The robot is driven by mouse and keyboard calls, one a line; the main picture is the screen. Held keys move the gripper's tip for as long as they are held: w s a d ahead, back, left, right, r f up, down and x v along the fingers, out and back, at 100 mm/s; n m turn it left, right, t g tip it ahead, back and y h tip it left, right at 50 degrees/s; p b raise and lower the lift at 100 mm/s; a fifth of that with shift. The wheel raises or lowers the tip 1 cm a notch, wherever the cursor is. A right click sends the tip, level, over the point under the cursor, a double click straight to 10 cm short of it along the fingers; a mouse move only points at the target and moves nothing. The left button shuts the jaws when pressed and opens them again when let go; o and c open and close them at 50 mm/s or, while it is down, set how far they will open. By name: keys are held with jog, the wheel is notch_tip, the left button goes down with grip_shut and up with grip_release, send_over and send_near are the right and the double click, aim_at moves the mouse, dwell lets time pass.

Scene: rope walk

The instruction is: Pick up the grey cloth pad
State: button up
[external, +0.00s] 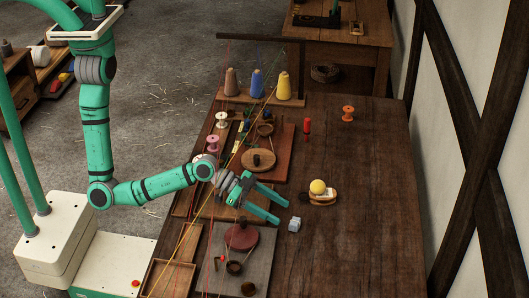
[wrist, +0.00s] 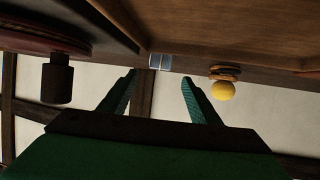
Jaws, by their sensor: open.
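The grey cloth pad appears to be the small pale grey, block-like thing (external: 294,225) on the table, just beyond my fingertips in the external view. In the wrist view, which is turned over, a small grey-blue piece (wrist: 160,62) shows at the table's surface between the fingertips, a little past them. My gripper (external: 281,211) is open and empty, its two green fingers spread and pointing toward the pad. The fingers also show in the wrist view (wrist: 158,77), apart from the pad. The pad's fine detail is too small to tell.
A red upright piece (external: 307,126) and an orange spool (external: 348,113) stand farther back. Boards with spools and a round red disc (external: 241,236) lie left. The table's right side is clear.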

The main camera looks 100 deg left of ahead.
aim_at(295, 221)
jog(key=shift+x, duration=3.15)
jog(key=c, duration=1.1)
